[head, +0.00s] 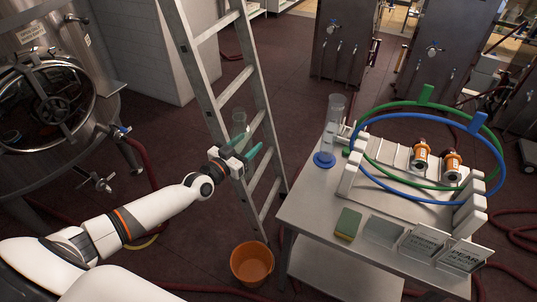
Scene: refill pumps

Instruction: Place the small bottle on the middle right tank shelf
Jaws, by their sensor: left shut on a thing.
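My left gripper (244,160), with green fingertips, is in front of the ladder, left of the table. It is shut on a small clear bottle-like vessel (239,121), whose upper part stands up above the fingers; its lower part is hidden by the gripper. Two brown bottles with orange labels (420,155) (452,165) sit in the pale rack on the table. I cannot make out the tank shelf clearly; dark tank fronts with taps (345,40) (445,50) stand at the back right. My right gripper is not in view.
The metal table (300,205) holds a tall clear cylinder (334,120), a sponge (347,224), label cards (465,255) and green and blue hoops (372,125) (500,155). A ladder (212,95) stands close behind my gripper. An orange bucket (252,264) and red hoses lie on the floor.

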